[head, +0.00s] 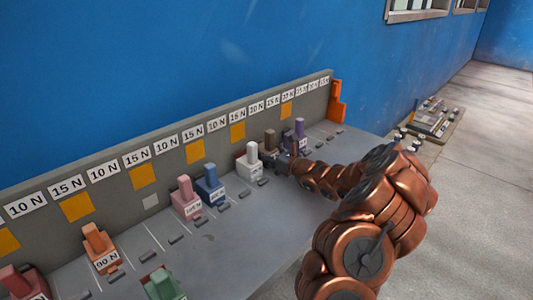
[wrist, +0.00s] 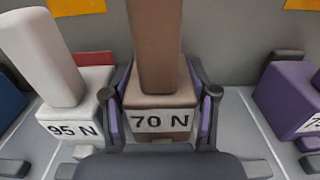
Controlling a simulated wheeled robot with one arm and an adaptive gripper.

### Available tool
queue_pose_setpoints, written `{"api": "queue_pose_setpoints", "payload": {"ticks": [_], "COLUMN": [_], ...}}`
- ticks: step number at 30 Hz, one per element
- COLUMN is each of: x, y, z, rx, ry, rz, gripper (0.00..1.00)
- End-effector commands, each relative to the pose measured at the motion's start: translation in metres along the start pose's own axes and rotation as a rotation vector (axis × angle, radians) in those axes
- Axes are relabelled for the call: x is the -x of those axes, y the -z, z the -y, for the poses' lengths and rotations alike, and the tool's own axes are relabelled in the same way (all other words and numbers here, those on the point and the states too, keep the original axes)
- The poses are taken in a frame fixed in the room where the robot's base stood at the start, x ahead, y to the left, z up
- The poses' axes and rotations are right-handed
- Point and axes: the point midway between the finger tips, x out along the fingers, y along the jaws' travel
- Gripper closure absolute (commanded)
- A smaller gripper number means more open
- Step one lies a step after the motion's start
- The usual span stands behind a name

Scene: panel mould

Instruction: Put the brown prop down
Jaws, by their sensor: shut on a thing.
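The brown prop (wrist: 160,99) is a block with a tall upright post and a label reading 70 N. My gripper (wrist: 161,112) is shut on its base, one finger on each side, in the wrist view. In the head view the brown prop (head: 270,140) stands near the back panel between the white and purple props, partly hidden by my gripper (head: 288,158). It looks upright. Whether its underside touches the grey surface is hidden.
The white prop (wrist: 70,100), labelled 95 N, is close on the left. The purple prop (wrist: 290,98) is on the right. Several other coloured props line the grey bench (head: 235,240). The grey back panel (head: 215,150) carries force labels and orange squares.

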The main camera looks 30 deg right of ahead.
Motion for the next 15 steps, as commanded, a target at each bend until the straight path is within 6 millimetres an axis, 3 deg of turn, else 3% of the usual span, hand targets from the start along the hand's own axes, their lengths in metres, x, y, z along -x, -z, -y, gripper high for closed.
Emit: {"api": "queue_pose_setpoints", "payload": {"ticks": [3,14,15], "x": [-0.0001,-0.0001,0.0000], "y": [0.0086,0.0109,0.0116], "z": [-0.0005,-0.0002,-0.0002], "rx": [-0.002,0.000,0.000], "ry": [-0.001,-0.001,-0.001], "rz": [0.001,0.003,0.002], "gripper": [0.94,0.94,0.41]}}
